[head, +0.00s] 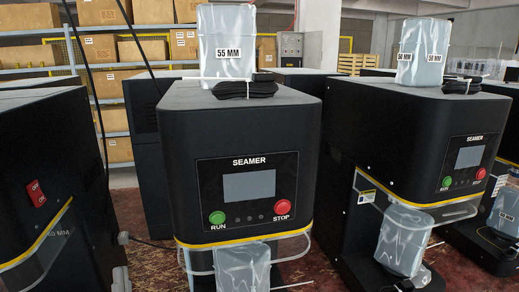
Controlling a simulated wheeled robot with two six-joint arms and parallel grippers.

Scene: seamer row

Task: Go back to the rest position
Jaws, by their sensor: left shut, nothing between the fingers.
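Most of both arms is outside the picture.
A black seamer (182,160) with RUN and STOP buttons stands ahead. Another seamer (350,130) stands right, and a black machine (40,140) stands close on the left. A bag marked 55 MM (226,25) tops the middle seamer. Shelves (110,103) hold boxes behind.

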